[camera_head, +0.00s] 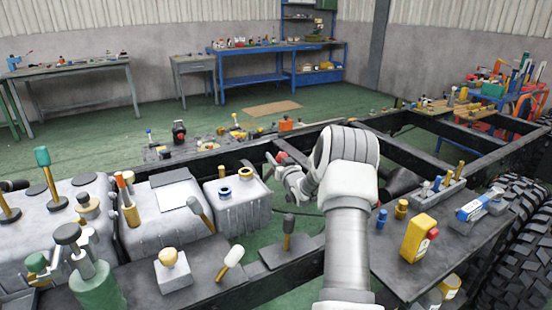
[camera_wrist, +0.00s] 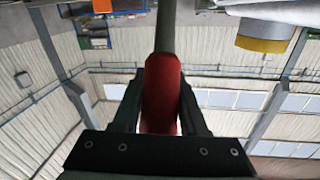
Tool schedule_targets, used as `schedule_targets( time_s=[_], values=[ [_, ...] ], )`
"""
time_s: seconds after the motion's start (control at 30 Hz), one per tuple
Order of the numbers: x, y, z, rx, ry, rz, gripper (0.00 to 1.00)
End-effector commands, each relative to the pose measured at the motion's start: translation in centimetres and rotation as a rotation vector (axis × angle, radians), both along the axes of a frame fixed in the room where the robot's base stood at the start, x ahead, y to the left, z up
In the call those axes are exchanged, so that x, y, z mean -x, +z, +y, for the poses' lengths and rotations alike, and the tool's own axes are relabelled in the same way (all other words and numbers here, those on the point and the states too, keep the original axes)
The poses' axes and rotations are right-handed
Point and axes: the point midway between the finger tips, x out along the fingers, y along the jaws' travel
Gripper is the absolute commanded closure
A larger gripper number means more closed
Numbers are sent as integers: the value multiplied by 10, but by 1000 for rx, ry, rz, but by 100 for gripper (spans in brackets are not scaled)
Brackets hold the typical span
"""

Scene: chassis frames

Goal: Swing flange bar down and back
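The flange bar appears to be the dark rod with a red grip (camera_wrist: 162,95) in the wrist view. Its dark shaft (camera_wrist: 166,25) runs up out of the top of that picture. My gripper (camera_wrist: 161,100) has one finger on each side of the red grip, and both appear to touch it. In the head view my gripper (camera_head: 274,168) is over the black chassis frame, left of my white wrist. A small red part of the grip (camera_head: 281,158) shows beside it. The rest of the bar and its mount are hidden or too small to tell.
Grey tanks (camera_head: 165,215) with several knobs and levers stand at the left. A yellow box (camera_head: 418,238) sits on the dark plate at the right, near large tyres (camera_head: 520,225). Black frame rails (camera_head: 410,150) run beside my arm. Workbenches (camera_head: 280,50) stand far back.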

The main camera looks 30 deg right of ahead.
Motion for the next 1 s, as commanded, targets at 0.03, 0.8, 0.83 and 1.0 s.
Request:
schedule_targets(
  time_s=[0.03, 0.8, 0.83, 1.0],
  values=[
    [0, 0, 0, 0, 0, 0, 86],
    [0, 0, 0, 0, 0, 0, 100],
    [0, 0, 0, 0, 0, 0, 100],
    [0, 0, 0, 1, 1, 0, 100]
  ],
)
